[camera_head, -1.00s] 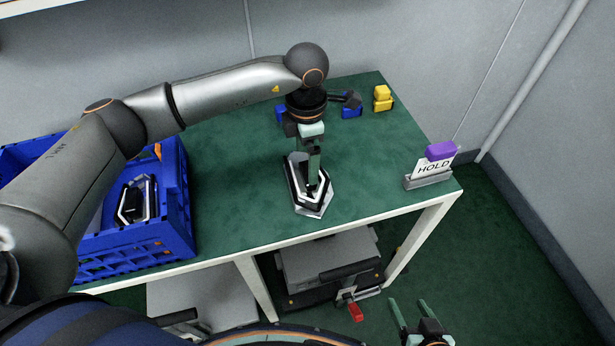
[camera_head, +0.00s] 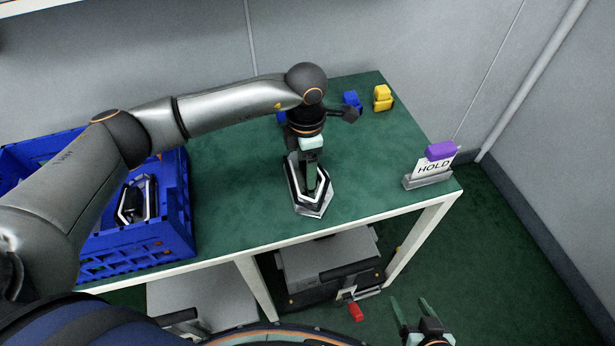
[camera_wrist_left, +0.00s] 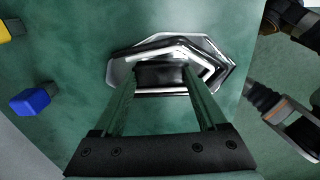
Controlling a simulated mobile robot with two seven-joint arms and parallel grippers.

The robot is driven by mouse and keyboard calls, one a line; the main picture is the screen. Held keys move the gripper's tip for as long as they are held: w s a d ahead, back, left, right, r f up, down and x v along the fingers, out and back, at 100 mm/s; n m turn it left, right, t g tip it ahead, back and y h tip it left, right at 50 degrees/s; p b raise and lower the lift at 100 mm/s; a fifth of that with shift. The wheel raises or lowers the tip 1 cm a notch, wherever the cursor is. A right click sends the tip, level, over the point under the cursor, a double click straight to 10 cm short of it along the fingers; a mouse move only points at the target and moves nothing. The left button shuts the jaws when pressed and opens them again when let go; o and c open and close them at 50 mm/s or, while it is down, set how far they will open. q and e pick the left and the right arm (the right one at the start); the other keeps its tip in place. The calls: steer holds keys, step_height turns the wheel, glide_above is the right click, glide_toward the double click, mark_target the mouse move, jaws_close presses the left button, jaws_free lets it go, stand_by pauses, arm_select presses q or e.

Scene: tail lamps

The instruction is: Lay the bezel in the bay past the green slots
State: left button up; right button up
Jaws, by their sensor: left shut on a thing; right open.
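My left gripper (camera_head: 311,188) points down over the middle of the green table, with its fingers shut on the bezel (camera_head: 322,200), an angular frame with chrome and black edges. The bezel lies flat at or just above the table top. In the left wrist view the bezel (camera_wrist_left: 210,52) spans both fingertips of the left gripper (camera_wrist_left: 160,82); I cannot tell whether another part lies under it. My right gripper (camera_head: 411,308) is open and empty, low in front of the table. No green slots or bay can be made out.
A blue crate (camera_head: 178,222) at the left holds a similar chrome-and-black part (camera_head: 139,200). A blue block (camera_head: 352,98) and yellow blocks (camera_head: 382,97) sit at the back. A HOLD sign (camera_head: 434,167) with a purple block (camera_head: 440,150) stands at the right corner. The table's front right is clear.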

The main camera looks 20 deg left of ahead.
arm_select(q)
steer(key=shift+c, duration=1.4)
steer(key=shift+r, duration=0.1)
